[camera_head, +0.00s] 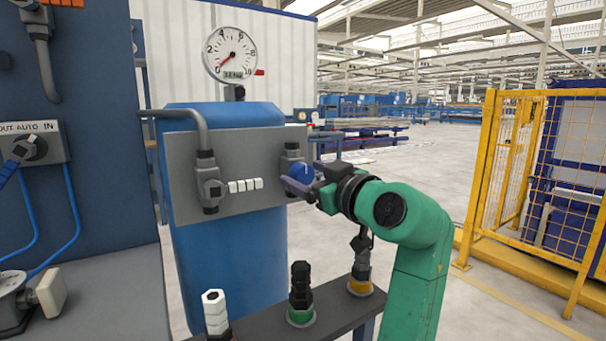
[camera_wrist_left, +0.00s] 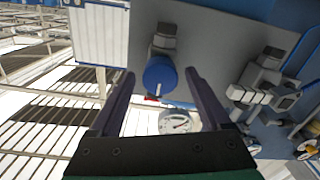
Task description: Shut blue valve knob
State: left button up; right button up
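The blue valve knob (camera_head: 301,172) sits on the grey panel (camera_head: 245,160) fixed to the front of a blue tank (camera_head: 228,255). In the left wrist view the round blue knob (camera_wrist_left: 160,76) shows face-on with a pale line on it. My left gripper (camera_head: 297,184) is at the knob, its green arm partly covering the view to the right. In the left wrist view its two dark fingers (camera_wrist_left: 159,74) are open, one on each side of the knob, with a visible gap to each side. My right gripper is not in view.
A round gauge (camera_head: 230,54) stands above the tank and its red needle points low left. A bench (camera_head: 338,310) with several dark and white fittings is below the arm. A yellow fence (camera_head: 497,165) is at right. Open floor lies behind.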

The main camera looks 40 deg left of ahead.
pick_arm(q)
grip_shut()
